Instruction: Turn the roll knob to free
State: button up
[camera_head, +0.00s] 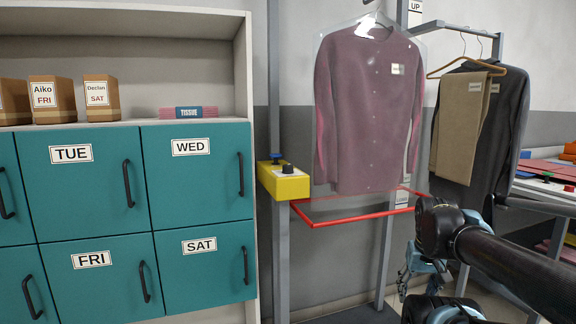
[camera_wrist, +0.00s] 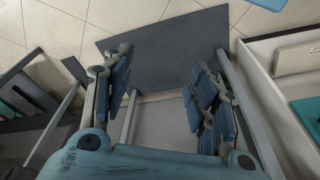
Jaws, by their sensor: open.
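A yellow control box (camera_head: 284,186) is mounted on a grey post beside the teal lockers in the head view. A black knob (camera_head: 287,169) stands on a pale plate on its top, with a blue knob or button (camera_head: 276,158) behind it. I cannot read any label or which way the black knob points. My gripper (camera_head: 408,268) is low at the right, apart from the yellow box. In the wrist view my gripper (camera_wrist: 160,92) is open and empty, pointing down toward the floor.
A red bar frame (camera_head: 350,209) juts out below a bagged mauve shirt (camera_head: 366,110). Trousers (camera_head: 460,118) and a dark jacket (camera_head: 505,125) hang to the right. Teal lockers (camera_head: 95,205) fill the left. A dark mat (camera_wrist: 175,55) lies on the tiled floor.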

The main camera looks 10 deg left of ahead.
jog(key=w+a+r, duration=0.3)
jog(key=w+r, duration=0.2)
jog(key=r, duration=0.3)
jog(key=w+a+r, duration=0.3)
jog(key=w+r, duration=0.2)
jog(key=r, duration=0.3)
notch_tip(320, 180, up, 29)
jog(key=m+g, duration=0.2)
jog(key=m, duration=0.1)
send_over(288, 169)
jog(key=w, duration=0.2)
jog(key=f, duration=1.7)
jog(key=shift+a, duration=0.25)
jog(key=shift+c, duration=0.5)
jog(key=c, duration=1)
